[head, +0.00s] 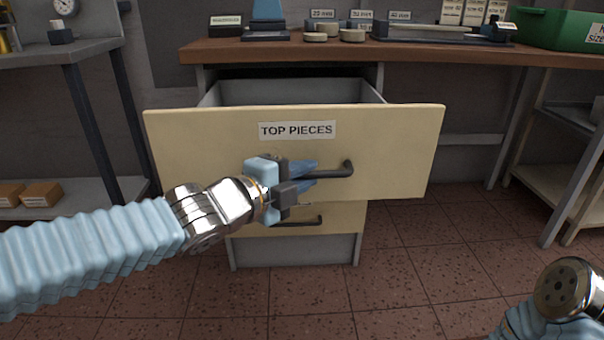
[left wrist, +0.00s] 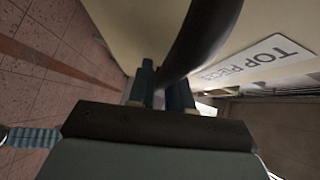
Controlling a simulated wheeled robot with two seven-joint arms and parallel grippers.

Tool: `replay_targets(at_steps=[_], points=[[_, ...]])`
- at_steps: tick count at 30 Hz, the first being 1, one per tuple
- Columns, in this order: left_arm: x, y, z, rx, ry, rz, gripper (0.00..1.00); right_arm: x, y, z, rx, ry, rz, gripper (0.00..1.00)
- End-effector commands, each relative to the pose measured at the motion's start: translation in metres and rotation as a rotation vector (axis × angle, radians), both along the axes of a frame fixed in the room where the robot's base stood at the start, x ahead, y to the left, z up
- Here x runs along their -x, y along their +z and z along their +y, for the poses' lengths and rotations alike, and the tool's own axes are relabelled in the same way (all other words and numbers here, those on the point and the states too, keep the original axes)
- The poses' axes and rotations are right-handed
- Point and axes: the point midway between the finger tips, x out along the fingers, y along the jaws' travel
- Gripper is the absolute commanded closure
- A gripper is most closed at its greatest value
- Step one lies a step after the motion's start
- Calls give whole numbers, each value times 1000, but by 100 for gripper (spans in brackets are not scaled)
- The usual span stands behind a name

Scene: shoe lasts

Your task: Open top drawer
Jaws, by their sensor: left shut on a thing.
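The top drawer (head: 390,150) has a cream front with a "TOP PIECES" label (head: 297,130). It stands pulled out from under the workbench, and its grey inside shows behind the front. Its dark bar handle (head: 335,172) runs across the middle of the front. In the left wrist view the dark handle (left wrist: 200,35) passes between the blue fingers (left wrist: 160,88). Part of the handle is hidden by the gripper. Of my right arm only a rounded end (head: 568,288) shows at the lower right; its gripper is out of view.
A lower drawer (head: 335,222) with its own dark handle sits closed below. The wooden bench top (head: 290,50) carries gauges, round discs and a green bin (head: 550,28). Metal shelves stand at left and right. The tiled floor (head: 420,270) in front is clear.

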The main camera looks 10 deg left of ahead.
Motion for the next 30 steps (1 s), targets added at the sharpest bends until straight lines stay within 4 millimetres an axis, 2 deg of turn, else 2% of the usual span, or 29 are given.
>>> replay_targets(at_steps=[6,7,10,11,22,26,30], points=[[0,-1,0,-1,1,3,100,0,0,0,0,0,0,57],[0,-1,0,-1,1,3,79,0,0,0,0,0,0,57],[0,-1,0,0,1,2,64,0,0,0,0,0,0,57],[0,-1,0,0,1,2,62,0,0,0,0,0,0,57],[6,3,4,-1,1,1,62,0,6,0,0,0,1,57],[25,11,14,0,0,-2,62,1,21,0,-1,2,3,57],[58,20,32,1,-1,-3,62,2,44,0,-1,4,7,57]])
